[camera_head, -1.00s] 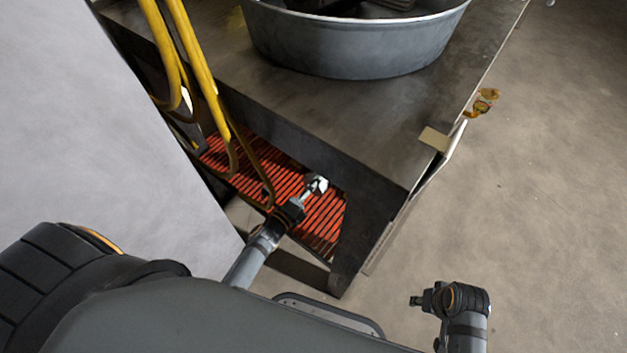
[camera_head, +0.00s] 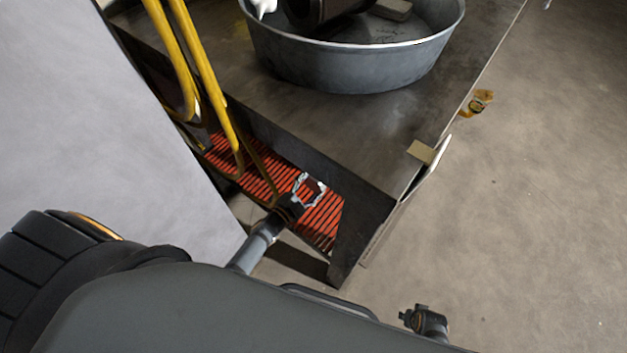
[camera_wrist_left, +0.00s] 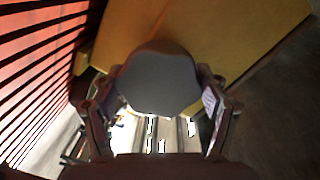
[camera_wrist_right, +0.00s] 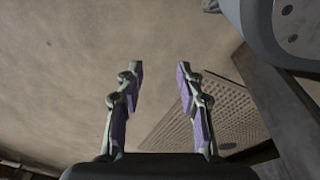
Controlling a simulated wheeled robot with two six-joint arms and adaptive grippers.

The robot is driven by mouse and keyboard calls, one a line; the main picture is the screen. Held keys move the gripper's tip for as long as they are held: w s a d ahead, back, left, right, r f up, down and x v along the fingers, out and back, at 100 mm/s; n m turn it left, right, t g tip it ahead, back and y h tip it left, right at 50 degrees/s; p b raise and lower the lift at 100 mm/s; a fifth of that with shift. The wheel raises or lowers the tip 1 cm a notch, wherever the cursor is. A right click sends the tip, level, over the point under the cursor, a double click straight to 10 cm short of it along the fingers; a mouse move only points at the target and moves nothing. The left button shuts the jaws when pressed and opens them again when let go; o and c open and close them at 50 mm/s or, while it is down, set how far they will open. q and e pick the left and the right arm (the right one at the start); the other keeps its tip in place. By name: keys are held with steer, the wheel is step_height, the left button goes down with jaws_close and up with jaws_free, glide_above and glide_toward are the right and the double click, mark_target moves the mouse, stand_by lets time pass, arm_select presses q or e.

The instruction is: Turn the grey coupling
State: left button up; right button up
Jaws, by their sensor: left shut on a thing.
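My left gripper (camera_head: 311,187) is over the orange-red slatted panel under the table edge, its fingers apart with a small dark piece between them. In the left wrist view, the grey coupling (camera_wrist_left: 158,80), a dark rounded block, sits between the fingers of my left gripper (camera_wrist_left: 163,100), which is shut on it. Its far side is hidden. My right gripper (camera_head: 413,317) hangs low over the floor at the bottom right. The right wrist view shows my right gripper (camera_wrist_right: 160,72) open and empty, with a clear gap between its fingers.
A grey metal tub (camera_head: 350,65) with dark parts in it stands on the dark table (camera_head: 300,120). A tan block (camera_head: 421,152) sits at the table's right edge. The floor at right is mostly clear.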

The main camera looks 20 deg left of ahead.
arm_select(q)
steer(key=shift+n, duration=0.9)
steer(key=n+p, duration=0.1)
steer(key=n, duration=0.1)
steer(key=shift+n, duration=0.3)
steer(key=n, duration=0.2)
steer(key=shift+f+n+p, duration=0.1)
steer(key=shift+n+p, duration=0.2)
steer(key=shift+n, duration=0.1)
steer(key=n, duration=0.4)
steer(key=shift+h, duration=0.4)
steer(key=shift+n+p, duration=0.3)
steer(key=shift+n, duration=0.7)
arm_select(e)
steer(key=s, duration=0.1)
steer(key=s+f, duration=0.2)
steer(key=s, duration=0.1)
steer(key=shift+s+d, duration=0.1)
steer(key=shift+d, duration=0.3)
steer(key=shift+a, duration=0.1)
arm_select(q)
steer(key=o, duration=1.2)
steer(key=shift+c, duration=0.2)
